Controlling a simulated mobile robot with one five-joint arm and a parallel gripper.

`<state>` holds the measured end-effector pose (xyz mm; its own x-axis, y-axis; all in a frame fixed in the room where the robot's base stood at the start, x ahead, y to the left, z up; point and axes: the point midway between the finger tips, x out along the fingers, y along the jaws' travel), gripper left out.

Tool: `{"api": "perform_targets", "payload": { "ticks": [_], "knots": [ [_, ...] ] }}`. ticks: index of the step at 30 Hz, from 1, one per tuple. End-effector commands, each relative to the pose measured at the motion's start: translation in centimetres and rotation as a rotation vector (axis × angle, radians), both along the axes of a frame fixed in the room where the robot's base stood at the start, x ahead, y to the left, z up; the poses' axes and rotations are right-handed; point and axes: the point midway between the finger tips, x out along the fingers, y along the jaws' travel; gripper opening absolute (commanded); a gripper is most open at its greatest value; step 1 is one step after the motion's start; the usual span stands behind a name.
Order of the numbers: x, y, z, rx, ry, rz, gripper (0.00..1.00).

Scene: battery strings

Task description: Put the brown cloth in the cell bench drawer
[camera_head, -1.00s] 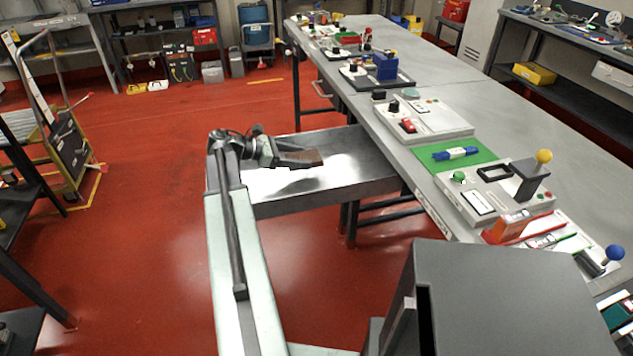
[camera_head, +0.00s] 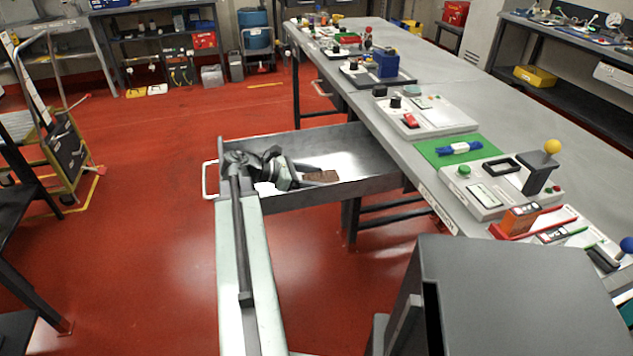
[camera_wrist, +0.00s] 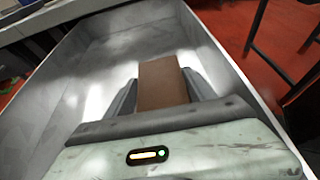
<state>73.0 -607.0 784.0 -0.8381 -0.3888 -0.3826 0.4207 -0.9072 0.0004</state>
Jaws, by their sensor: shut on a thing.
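The cell bench drawer (camera_head: 345,193) is pulled well out from under the long grey bench, and its grey metal tray also fills the wrist view (camera_wrist: 60,95). My gripper (camera_head: 304,179) is down inside the drawer, between its walls. It is shut on the brown cloth (camera_head: 321,176), a small folded brown rectangle. In the wrist view the cloth (camera_wrist: 162,83) sits between the two dark fingers (camera_wrist: 162,92) and sticks out past them. I cannot tell whether the cloth touches the drawer floor. The drawer holds nothing else that I can see.
The grey bench (camera_head: 440,120) carries several control panels, a green mat (camera_head: 455,152) and a blue rolled item (camera_head: 460,148). The drawer's white handle (camera_head: 207,180) is at its left end. Open red floor (camera_head: 140,220) lies left of the drawer. A yellow-framed trolley (camera_head: 70,150) stands far left.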

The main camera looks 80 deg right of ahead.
Motion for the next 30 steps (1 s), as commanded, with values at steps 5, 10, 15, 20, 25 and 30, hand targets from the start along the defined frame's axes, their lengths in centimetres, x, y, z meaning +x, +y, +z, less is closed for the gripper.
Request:
{"api": "perform_targets", "payload": {
  "ticks": [5, 10, 15, 20, 25, 30],
  "knots": [
    [0.0, 0.0, -0.4, 0.0, 0.0, 0.0, 0.66],
    [0.0, 0.0, -0.2, 0.0, 0.0, 0.001, 0.85],
    [0.1, 0.0, -0.2, 0.0, 0.0, 0.001, 0.85],
    [0.8, 0.3, 0.7, -0.001, 0.0, 0.004, 0.85],
    [4.2, 1.8, 2.5, 0.001, 0.0, 0.006, 0.85],
    [7.7, 3.4, 4.0, 0.0, 0.0, 0.005, 0.85]
  ]
}}
